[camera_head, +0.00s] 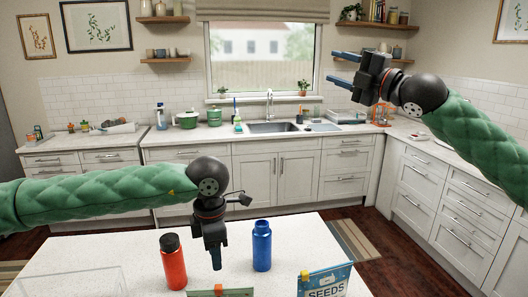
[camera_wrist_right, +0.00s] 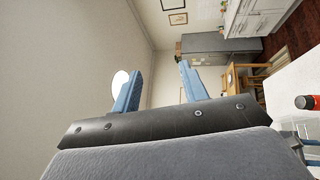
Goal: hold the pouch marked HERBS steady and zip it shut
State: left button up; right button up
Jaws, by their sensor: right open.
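No HERBS label is readable in either view. The top edge of a green pouch (camera_head: 235,293) with an orange slider (camera_head: 218,289) shows at the bottom of the head view; its front is cut off.
A red bottle (camera_head: 173,263) stands left of my left gripper and a blue bottle (camera_head: 262,247) right of it, on the white table (camera_head: 120,238). A clear box (camera_head: 75,284) sits at the table's left. The sink counter is far behind.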

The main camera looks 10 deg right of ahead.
jog(key=w+a+f+m+g, duration=0.1)
jog(key=a+f+g, duration=0.15)
jog(key=f, duration=0.35)
jog(key=w+a+f+m+g, duration=0.1)
jog(key=a+f+m, duration=0.15)
jog(key=f, duration=0.35)
jog(key=m+g+y, duration=0.2)
jog(key=m+g, duration=0.4)
jog(key=g, duration=0.6)
send_near(235, 292)
notch_tip(235, 292, up, 6)
jog(key=a, duration=0.2)
jog(key=shift+n, duration=0.25)
jog(key=f, duration=0.7)
jog(key=shift+w, duration=0.3)
jog(key=shift+x, duration=3.7)
pick_arm(q)
jog(key=shift+o, duration=0.4)
pick_arm(e)
grip_shut()
